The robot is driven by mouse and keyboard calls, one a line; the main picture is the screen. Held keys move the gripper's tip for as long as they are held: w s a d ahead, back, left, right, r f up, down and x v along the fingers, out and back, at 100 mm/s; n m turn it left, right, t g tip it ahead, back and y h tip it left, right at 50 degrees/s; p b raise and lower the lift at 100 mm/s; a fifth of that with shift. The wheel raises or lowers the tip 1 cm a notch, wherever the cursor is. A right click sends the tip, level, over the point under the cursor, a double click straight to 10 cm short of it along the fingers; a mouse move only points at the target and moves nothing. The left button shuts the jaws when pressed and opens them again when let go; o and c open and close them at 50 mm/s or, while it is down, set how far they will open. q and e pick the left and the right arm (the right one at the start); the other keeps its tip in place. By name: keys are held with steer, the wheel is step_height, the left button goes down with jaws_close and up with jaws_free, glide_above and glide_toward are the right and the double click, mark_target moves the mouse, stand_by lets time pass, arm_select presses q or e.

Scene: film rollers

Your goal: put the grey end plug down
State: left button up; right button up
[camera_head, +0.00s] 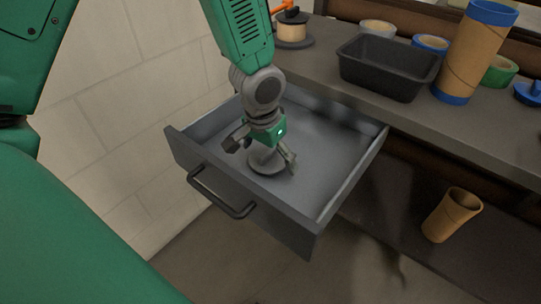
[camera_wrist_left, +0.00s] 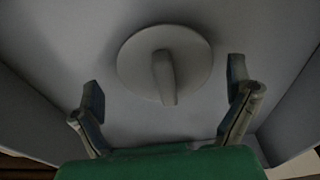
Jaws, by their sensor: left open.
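The grey end plug (camera_head: 266,161) lies in the open drawer (camera_head: 333,140), near its front left part. In the left wrist view the plug (camera_wrist_left: 190,62) is a round disc with a narrow stem pointing toward the camera. My left gripper (camera_head: 262,156) is inside the drawer, just above the plug. Its fingers are spread on either side of the plug's stem and do not touch it in the left wrist view (camera_wrist_left: 168,95). The gripper partly hides the plug in the head view. My right gripper is not in view.
The drawer front has a dark handle (camera_head: 219,193). On the worktop stand a black tray (camera_head: 385,72), a tall cardboard tube with blue ends (camera_head: 474,52), several tape rolls and an orange-handled item (camera_head: 291,24). A short tube (camera_head: 450,215) stands on the lower shelf. The drawer's right part is clear.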

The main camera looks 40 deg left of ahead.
mark_target(264, 157)
arm_select(q)
steer(key=r+p, duration=0.1)
steer(key=r, duration=0.2)
steer(key=s+r+p, duration=0.1)
steer(key=r, duration=0.2)
steer(key=r+p, duration=0.1)
steer(key=r, duration=0.3)
steer(key=shift+s+a, duration=0.2)
steer(key=shift+a, duration=0.05)
steer(key=shift+s+r+p, duration=0.15)
steer(key=shift+r+p, duration=0.25)
steer(key=shift+r, duration=0.2)
steer(key=shift+f, duration=0.1)
